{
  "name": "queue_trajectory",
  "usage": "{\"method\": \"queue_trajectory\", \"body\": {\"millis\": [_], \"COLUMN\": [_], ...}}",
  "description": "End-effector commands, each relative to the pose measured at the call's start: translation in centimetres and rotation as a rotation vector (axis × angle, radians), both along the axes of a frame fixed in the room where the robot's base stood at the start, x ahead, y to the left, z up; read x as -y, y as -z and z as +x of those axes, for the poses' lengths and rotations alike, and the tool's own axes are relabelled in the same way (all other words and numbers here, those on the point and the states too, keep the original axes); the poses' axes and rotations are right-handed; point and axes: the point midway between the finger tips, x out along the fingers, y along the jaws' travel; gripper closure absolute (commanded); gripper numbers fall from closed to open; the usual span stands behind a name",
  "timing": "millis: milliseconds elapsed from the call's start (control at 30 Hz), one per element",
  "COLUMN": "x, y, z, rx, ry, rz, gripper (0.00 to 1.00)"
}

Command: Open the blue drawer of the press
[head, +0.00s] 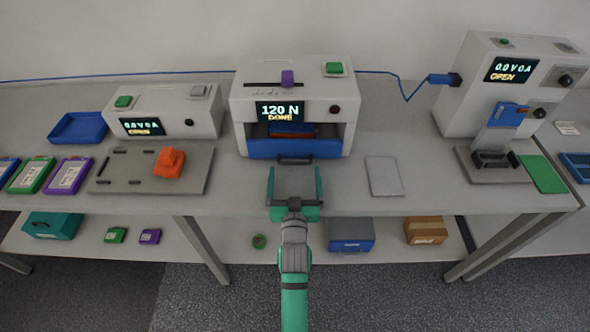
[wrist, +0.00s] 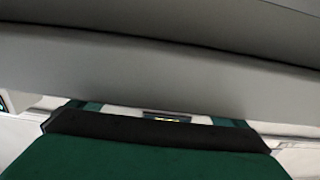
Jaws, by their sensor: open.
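The press (head: 345,95) stands at the back middle of the bench in the head view, its display reading "120 N DONE". Its blue drawer (head: 265,149) is at the bottom front, with a dark handle (head: 296,160) in the middle. The drawer looks shut, with a dark opening above it holding something orange and blue. My gripper (head: 294,172) is open, its two fingers pointing toward the press just in front of the handle; I cannot tell if they touch it. In the wrist view a large grey surface fills the top, and the drawer cannot be made out.
Left of the press are a grey plate (head: 120,184) with an orange part (head: 168,163) and a cycler box (head: 190,120). A light grey pad (head: 384,176) lies right of my gripper. Another unit (head: 480,70) stands further right. The bench front edge runs below my gripper.

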Motion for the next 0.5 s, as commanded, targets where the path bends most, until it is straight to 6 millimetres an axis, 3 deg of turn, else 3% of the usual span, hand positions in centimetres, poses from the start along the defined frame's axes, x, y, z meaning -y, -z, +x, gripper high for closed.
{"method": "queue_trajectory", "body": {"millis": [200, 500], "x": [0.1, 0.1], "y": [0.0, 0.0], "z": [1.9, 2.3], "rx": [0.0, 0.0], "ry": [0.001, 0.001], "rz": [0.0, 0.0], "gripper": [0.04, 0.04]}}
